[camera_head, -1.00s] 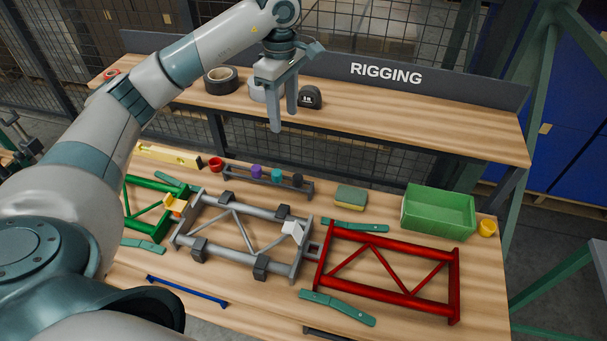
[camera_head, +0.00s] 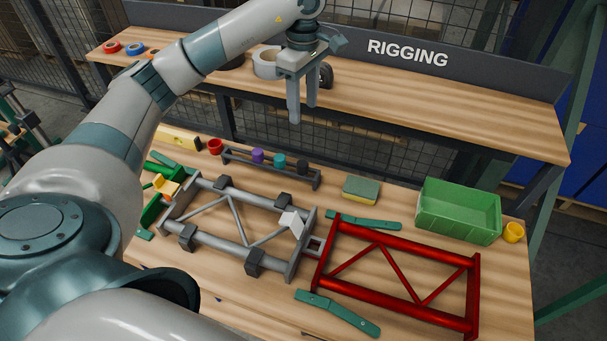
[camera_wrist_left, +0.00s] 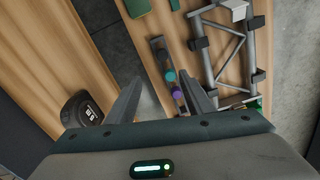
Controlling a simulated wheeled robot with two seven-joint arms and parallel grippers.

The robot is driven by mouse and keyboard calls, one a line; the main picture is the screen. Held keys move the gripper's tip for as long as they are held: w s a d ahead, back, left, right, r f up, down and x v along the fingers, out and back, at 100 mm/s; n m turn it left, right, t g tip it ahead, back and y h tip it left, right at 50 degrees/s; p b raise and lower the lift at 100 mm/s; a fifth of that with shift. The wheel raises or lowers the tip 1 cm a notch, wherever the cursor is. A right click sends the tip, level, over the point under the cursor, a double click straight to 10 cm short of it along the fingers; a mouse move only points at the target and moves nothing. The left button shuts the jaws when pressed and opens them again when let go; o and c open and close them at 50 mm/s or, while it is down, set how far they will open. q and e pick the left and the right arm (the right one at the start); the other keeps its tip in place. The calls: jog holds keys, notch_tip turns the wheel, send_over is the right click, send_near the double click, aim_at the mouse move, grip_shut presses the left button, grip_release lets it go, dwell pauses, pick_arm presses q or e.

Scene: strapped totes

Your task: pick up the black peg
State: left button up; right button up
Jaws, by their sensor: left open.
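The black peg (camera_head: 303,166) stands at the right end of a dark grey rack (camera_head: 236,158) on the lower bench, beside a teal peg (camera_head: 279,160) and a purple peg (camera_head: 257,156). My left gripper (camera_head: 302,110) is open and empty, above and behind the rack, in front of the upper shelf in the head view. In the left wrist view the rack lies between and beyond the open fingers (camera_wrist_left: 163,82). There the teal peg (camera_wrist_left: 170,76) and purple peg (camera_wrist_left: 177,93) show near the right finger; the black peg (camera_wrist_left: 162,54) is small and dark. My right gripper is out of view.
The upper shelf (camera_head: 440,110) holds tape rolls and a black tape measure (camera_head: 326,75).

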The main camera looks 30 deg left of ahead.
pick_arm(q)
jog(key=shift+f+b, duration=0.4)
jog(key=shift+f, duration=0.35)
pick_arm(e)
jog(key=shift+w+f, duration=0.15)
jog(key=shift+f, duration=0.65)
jog(key=shift+r, duration=0.1)
pick_arm(q)
jog(key=p, duration=0.5)
send_over(303, 162)
notch_tip(303, 162, down, 11)
jog(key=shift+f, duration=0.6)
pick_arm(e)
jog(key=shift+r, duration=2.25)
